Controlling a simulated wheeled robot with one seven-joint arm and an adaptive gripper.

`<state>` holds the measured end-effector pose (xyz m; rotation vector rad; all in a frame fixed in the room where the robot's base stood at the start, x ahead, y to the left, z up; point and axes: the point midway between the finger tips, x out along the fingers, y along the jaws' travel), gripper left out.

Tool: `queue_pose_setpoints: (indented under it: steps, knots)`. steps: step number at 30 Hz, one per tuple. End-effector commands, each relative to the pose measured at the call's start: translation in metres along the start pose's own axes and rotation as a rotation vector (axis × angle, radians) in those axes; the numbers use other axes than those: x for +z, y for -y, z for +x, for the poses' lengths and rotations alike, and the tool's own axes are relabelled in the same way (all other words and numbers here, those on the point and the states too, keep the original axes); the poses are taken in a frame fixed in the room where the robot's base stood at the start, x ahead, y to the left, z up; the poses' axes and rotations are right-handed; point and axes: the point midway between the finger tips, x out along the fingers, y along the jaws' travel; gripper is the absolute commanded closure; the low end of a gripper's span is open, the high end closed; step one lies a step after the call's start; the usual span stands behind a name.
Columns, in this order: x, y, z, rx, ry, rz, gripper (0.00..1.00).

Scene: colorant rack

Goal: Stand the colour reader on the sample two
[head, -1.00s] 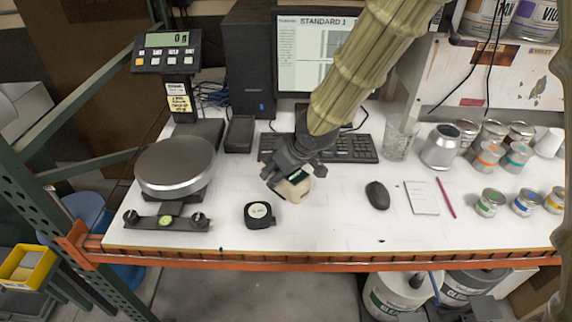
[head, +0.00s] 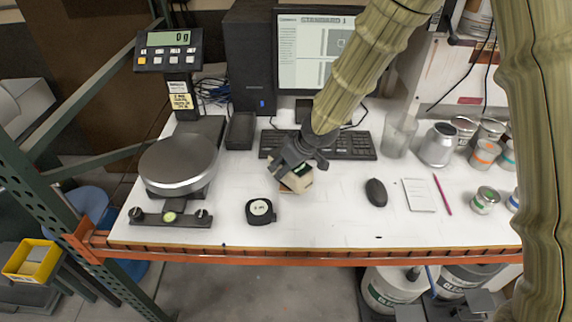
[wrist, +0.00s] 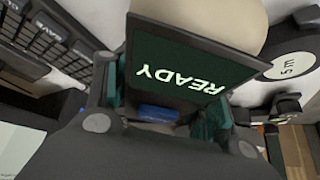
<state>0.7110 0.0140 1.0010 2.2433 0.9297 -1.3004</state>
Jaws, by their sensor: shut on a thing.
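The colour reader (head: 299,182) is a cream, rounded body with a dark screen that reads "READY" in the wrist view (wrist: 185,75). My gripper (head: 298,166) is shut on it and holds it tilted over the white bench, in front of the keyboard. A small blue part (wrist: 157,114) shows between the fingers. A thin tan edge shows just under the reader in the head view; I cannot tell what it is. I cannot make out a sample marked two. The reader and gripper hide the bench under them, and I cannot tell whether the reader touches it.
A black tape measure (head: 260,211) sits just left of the reader. The scale's round plate (head: 178,165) is further left. A keyboard (head: 345,145) lies behind, and a mouse (head: 376,192), notepad (head: 419,195) and pink pencil (head: 444,197) lie right. Several cans stand at far right.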

Motion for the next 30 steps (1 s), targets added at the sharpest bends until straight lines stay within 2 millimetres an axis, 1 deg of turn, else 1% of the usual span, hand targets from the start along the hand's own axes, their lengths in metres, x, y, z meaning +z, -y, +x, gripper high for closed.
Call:
queue_pose_setpoints:
  steps: [4,18,19,21,22,30]
  knots:
    - [0.0028,-0.0005,0.005,0.001,-0.001,0.0,0.91]
    - [0.005,-0.0005,0.0091,0.0,-0.001,0.0,0.91]
    - [0.0053,-0.0003,0.0087,0.0,0.0,0.0,0.4]
    - [0.0052,-0.0003,0.0086,0.0,0.0,0.0,0.27]
    - [0.0052,-0.0003,0.0086,0.0,0.0,0.0,0.23]
    - [0.0051,-0.0003,0.0084,0.0,0.0,0.0,0.23]
